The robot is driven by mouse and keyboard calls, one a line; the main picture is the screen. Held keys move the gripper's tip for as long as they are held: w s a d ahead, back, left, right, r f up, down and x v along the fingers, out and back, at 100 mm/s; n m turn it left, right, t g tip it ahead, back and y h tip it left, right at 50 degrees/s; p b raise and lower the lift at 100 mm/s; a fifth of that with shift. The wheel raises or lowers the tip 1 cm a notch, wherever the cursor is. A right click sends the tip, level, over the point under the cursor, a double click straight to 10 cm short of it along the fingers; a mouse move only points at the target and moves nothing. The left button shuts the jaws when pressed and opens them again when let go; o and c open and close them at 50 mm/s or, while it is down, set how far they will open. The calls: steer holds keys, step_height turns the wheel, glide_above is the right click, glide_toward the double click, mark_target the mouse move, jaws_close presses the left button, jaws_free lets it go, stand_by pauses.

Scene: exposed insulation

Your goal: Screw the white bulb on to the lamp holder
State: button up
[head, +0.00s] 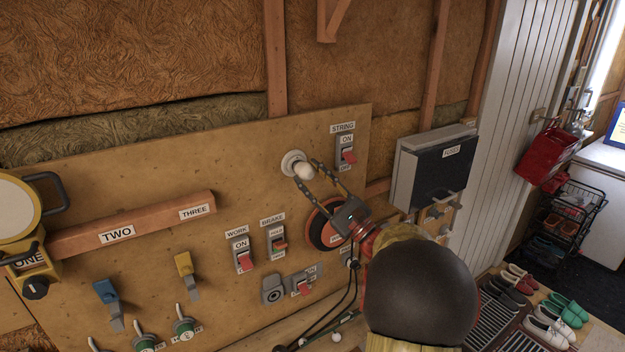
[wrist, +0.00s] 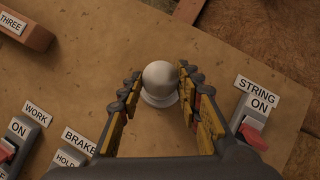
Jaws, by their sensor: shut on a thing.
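The white bulb (head: 303,171) is at the lamp holder (head: 290,161), a pale round fitting on the plywood board. My gripper (head: 309,173) reaches up to it from the lower right, with its two fingers on either side of the bulb. In the wrist view the bulb (wrist: 160,78) sits between the fingertips of my gripper (wrist: 158,85), and the rim of the lamp holder (wrist: 158,101) shows just below it. The fingers are shut on the bulb. How far the bulb is seated in the holder is hidden.
The board (head: 230,160) carries the STRING switch (head: 347,157) to the right of the holder and the WORK (head: 243,256) and BRAKE (head: 278,241) switches below. A wooden bar (head: 140,222) juts out at left. A dark fuse box (head: 437,165) stands at right.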

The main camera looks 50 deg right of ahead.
steer(key=shift+w+d, duration=0.1)
steer(key=shift+w, duration=0.25)
steer(key=o, duration=0.7)
steer(key=shift+o, duration=0.4)
steer(key=v, duration=1.2)
